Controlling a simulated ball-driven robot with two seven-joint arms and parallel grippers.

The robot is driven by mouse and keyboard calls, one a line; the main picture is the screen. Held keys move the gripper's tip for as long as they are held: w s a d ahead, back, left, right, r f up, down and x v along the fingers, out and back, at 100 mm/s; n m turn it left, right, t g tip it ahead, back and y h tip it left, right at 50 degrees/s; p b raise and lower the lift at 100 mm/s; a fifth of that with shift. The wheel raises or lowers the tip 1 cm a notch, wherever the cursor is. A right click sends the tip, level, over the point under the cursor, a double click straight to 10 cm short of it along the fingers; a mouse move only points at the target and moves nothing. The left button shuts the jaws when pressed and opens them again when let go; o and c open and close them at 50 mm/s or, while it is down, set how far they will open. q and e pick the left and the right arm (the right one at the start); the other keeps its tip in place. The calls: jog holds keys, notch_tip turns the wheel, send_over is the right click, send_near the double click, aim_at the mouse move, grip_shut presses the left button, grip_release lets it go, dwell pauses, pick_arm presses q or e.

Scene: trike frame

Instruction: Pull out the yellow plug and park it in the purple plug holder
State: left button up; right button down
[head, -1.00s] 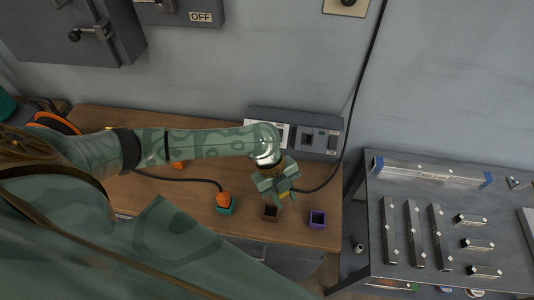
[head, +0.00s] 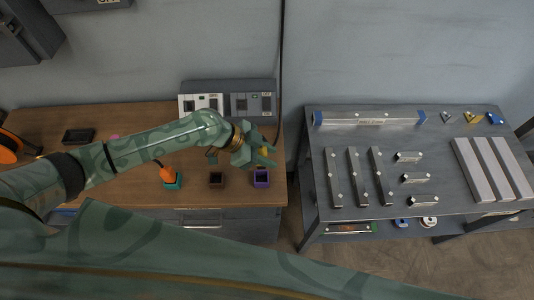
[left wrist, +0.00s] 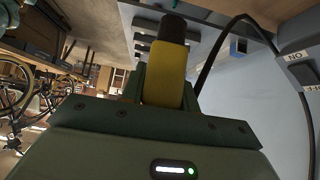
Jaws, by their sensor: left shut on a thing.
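The yellow plug (left wrist: 168,75) is held between the fingers of my left gripper (head: 262,158), with its dark end pointing away from the gripper in the left wrist view. In the head view only a bit of yellow shows at the fingers. My right gripper is not in view.
A socket panel (head: 252,104) is behind. A grey metal table (head: 430,185) with bars stands at the right, beyond a gap.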

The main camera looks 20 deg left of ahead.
pick_arm(q)
jog(key=shift+f+b, duration=1.95)
jog(key=shift+f, duration=0.45)
jog(key=shift+f+b, duration=0.4)
jog(key=shift+f, duration=0.1)
jog(key=shift+f+b, duration=1.8)
jog(key=shift+f, duration=0.2)
jog(key=o, duration=1.1)
jog(key=shift+c, duration=0.2)
